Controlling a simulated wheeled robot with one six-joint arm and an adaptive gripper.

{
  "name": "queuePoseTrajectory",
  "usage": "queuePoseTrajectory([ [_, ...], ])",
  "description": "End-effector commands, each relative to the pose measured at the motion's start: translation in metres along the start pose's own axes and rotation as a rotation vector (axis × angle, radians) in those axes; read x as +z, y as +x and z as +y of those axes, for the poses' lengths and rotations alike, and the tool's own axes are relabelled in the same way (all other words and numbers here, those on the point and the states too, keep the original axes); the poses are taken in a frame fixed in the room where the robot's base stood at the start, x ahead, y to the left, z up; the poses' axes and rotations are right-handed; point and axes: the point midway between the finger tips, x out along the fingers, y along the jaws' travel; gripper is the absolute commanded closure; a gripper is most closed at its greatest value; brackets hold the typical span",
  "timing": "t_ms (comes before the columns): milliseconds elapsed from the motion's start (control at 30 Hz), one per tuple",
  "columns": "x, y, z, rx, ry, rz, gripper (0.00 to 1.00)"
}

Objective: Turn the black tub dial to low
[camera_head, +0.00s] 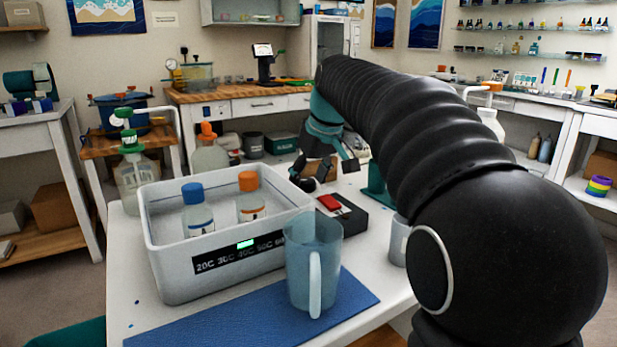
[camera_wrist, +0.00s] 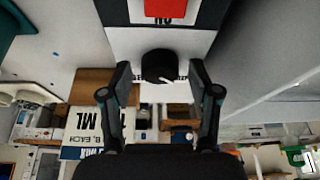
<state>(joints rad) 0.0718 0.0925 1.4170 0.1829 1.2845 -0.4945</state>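The black dial (camera_wrist: 158,65) shows in the wrist view on a white panel, below a red switch (camera_wrist: 166,10) with partly cut-off lettering. A short pale mark on it points down and slightly right; the lettering beside it is mostly hidden. My gripper (camera_wrist: 160,78) is open, one finger on each side of the dial, with gaps visible; depth contact cannot be told. In the head view my gripper (camera_head: 326,168) is behind the black box (camera_head: 352,222) carrying the red switch (camera_head: 330,202). The dial cannot be clearly made out there.
A white tub (camera_head: 166,272) with a temperature strip holds a blue-capped bottle (camera_head: 197,212) and an orange-capped bottle (camera_head: 250,203). A clear jug (camera_head: 312,260) stands on a blue mat (camera_head: 215,325) in front. A grey cup (camera_head: 397,242) stands close beside my arm.

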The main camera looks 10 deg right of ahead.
Motion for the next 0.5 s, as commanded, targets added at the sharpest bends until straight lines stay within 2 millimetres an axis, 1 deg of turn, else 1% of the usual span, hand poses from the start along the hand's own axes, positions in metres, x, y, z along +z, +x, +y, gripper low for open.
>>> queuePoseTrajectory([
  [233, 0.000, -0.001, 0.000, 0.000, 0.000, 0.001, 0.35],
  [333, 0.000, -0.004, 0.000, 0.001, 0.000, 0.001, 0.35],
  [433, -0.001, -0.014, 0.000, 0.002, 0.000, 0.003, 0.35],
  [500, -0.001, -0.025, 0.000, 0.002, 0.000, 0.003, 0.35],
])
